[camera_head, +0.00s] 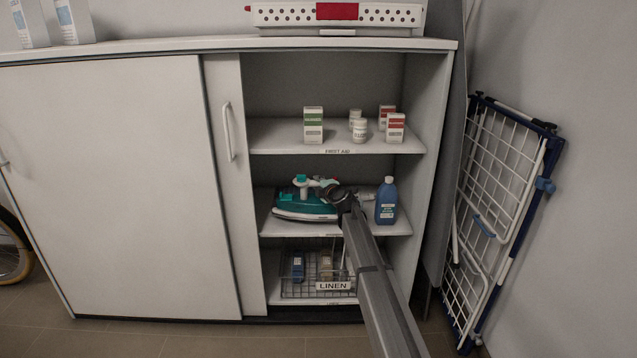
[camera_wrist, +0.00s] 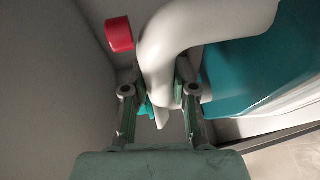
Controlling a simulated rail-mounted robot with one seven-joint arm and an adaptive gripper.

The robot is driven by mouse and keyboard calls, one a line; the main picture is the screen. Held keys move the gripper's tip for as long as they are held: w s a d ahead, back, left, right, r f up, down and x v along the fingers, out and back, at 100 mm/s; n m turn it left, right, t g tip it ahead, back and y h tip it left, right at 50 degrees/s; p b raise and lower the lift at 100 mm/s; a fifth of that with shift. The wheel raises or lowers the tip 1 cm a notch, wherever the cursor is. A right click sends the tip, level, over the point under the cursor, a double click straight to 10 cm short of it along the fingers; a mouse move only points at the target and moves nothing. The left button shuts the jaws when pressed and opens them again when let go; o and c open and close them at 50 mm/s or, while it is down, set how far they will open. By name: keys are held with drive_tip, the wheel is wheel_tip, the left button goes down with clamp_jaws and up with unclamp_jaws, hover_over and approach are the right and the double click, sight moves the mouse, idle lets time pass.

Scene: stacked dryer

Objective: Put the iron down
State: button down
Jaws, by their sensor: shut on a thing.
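The teal and white iron (camera_head: 303,204) is at the left of the middle shelf (camera_head: 400,227) in the open cabinet bay. Its sole looks to be at or just above the shelf; I cannot tell if it touches. My gripper (camera_head: 335,190) reaches in from the front right and is shut on the iron's handle. In the wrist view the white handle (camera_wrist: 205,28) runs between the fingers of my gripper (camera_wrist: 160,105), with the teal body (camera_wrist: 245,75) to the right. My arm hides part of the iron's right end.
A blue bottle (camera_head: 386,201) stands on the same shelf, right of my gripper. A wire basket (camera_head: 290,289) sits below. A folded drying rack (camera_head: 500,200) leans at the right.

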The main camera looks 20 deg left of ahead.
sight(304, 206)
drive_tip(key=shift+f+b, duration=0.4)
drive_tip(key=shift+f, duration=1.35)
drive_tip(key=c, duration=1.3)
unclamp_jaws()
drive_tip(key=shift+f, duration=0.3)
drive_tip(key=shift+c, duration=0.2)
drive_tip(key=o, duration=0.4)
drive_tip(key=shift+r, duration=0.15)
drive_tip(key=shift+s+d, duration=0.1)
